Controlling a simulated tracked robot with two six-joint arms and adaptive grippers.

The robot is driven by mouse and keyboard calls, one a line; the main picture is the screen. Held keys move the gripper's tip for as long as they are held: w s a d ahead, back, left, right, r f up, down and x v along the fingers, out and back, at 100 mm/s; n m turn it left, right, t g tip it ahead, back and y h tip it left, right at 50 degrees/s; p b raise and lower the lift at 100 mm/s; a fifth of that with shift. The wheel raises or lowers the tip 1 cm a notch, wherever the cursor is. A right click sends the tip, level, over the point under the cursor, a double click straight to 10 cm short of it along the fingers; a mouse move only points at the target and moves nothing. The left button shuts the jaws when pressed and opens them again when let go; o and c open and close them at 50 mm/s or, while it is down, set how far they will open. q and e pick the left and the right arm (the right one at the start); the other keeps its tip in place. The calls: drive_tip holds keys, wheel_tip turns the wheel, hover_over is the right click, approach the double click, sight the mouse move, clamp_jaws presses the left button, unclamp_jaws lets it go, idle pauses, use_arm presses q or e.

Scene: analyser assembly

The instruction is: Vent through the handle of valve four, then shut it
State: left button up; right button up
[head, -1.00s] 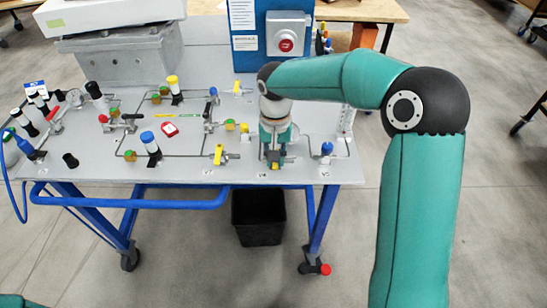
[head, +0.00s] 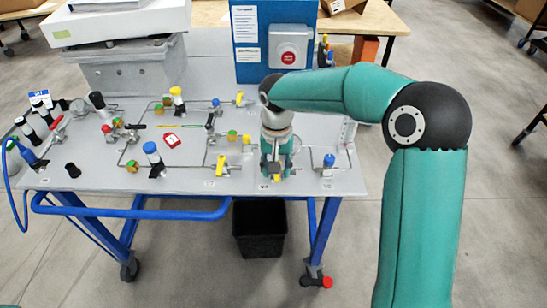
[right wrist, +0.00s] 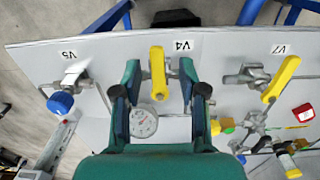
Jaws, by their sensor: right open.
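The yellow handle of valve four (right wrist: 157,75), beside a label reading V4 (right wrist: 183,46), shows in the right wrist view. It points along the view, away from the panel edge. My right gripper (right wrist: 160,92) is open, with one finger on each side of the handle and a visible gap to both. In the head view, my right gripper (head: 276,165) points down over the front edge of the panel and hides most of the valve. A bit of yellow (head: 275,178) shows below it. A round gauge (right wrist: 143,121) lies just beyond the handle. My left gripper is out of view.
A blue-capped valve labelled V5 (right wrist: 61,103) and a yellow-handled valve labelled V7 (right wrist: 281,79) flank valve four. Pipes, more valves and a red tag (head: 172,140) cover the grey panel (head: 100,178). A red button box (head: 290,46) stands behind. A black bin (head: 259,230) is below.

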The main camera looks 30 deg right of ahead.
wheel_tip(320, 180, up, 12)
drive_tip(key=shift+f, duration=0.15)
idle(0.3)
idle(0.4)
